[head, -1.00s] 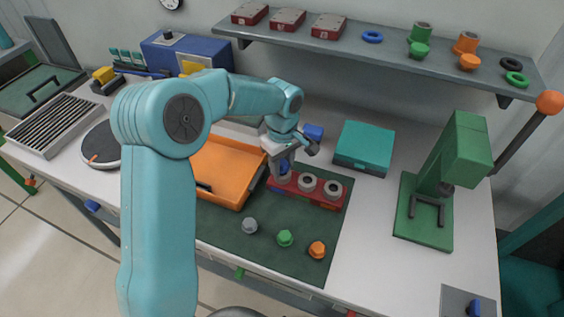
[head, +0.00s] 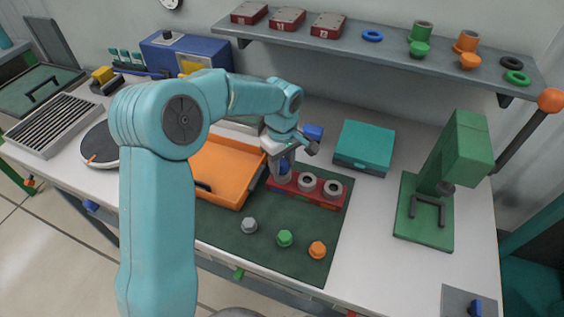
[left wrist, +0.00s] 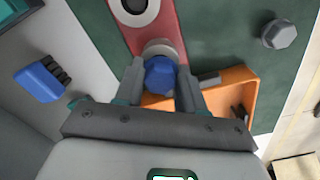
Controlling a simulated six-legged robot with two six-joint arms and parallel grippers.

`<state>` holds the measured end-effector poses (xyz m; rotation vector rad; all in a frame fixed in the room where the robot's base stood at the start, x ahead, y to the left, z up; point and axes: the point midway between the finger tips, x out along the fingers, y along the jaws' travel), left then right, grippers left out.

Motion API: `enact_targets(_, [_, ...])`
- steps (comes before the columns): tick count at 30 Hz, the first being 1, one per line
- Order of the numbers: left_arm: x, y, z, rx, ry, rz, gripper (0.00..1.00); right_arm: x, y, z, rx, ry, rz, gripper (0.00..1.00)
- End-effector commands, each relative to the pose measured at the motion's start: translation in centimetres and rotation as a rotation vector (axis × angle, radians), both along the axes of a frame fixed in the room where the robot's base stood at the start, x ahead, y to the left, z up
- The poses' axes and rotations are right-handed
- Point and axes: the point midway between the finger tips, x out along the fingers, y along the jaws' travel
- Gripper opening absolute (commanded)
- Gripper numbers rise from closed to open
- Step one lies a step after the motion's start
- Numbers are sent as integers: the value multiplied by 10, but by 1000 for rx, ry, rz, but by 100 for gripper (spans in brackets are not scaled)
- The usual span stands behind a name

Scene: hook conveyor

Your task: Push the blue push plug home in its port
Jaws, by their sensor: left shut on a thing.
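The blue push plug (left wrist: 161,76) sits between the fingers of my left gripper (left wrist: 160,85), which is shut on it. It lines up over the leftmost grey ring port of the red block (head: 330,201); how deep it sits is hard to tell. In the head view the plug (head: 285,167) is partly hidden by my left gripper (head: 283,170). Two other grey ports (head: 307,182) and (head: 333,188) on the block are empty. My right gripper is not in view.
Grey (head: 249,226), green (head: 285,238) and orange (head: 317,250) plugs lie on the green mat (head: 225,228). An orange tray (head: 225,165) stands left of the block. A teal case (head: 364,147) and a green press (head: 428,212) stand to the right.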

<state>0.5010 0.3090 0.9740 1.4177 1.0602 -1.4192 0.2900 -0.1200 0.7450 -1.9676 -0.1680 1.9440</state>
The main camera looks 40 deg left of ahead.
Motion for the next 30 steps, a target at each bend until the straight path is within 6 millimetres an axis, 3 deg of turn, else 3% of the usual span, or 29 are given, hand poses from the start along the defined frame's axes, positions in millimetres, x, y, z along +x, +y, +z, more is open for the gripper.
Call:
enact_targets(24, [0, 0, -7, 0, -1, 0, 10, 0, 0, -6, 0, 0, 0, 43])
enact_targets(25, [0, 0, -6, 0, -1, 0, 49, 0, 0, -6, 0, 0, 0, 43])
enact_targets(27, [0, 0, -6, 0, -1, 0, 69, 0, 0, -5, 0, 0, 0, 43])
enact_targets(30, [0, 0, -6, 0, -1, 0, 69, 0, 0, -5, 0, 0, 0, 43])
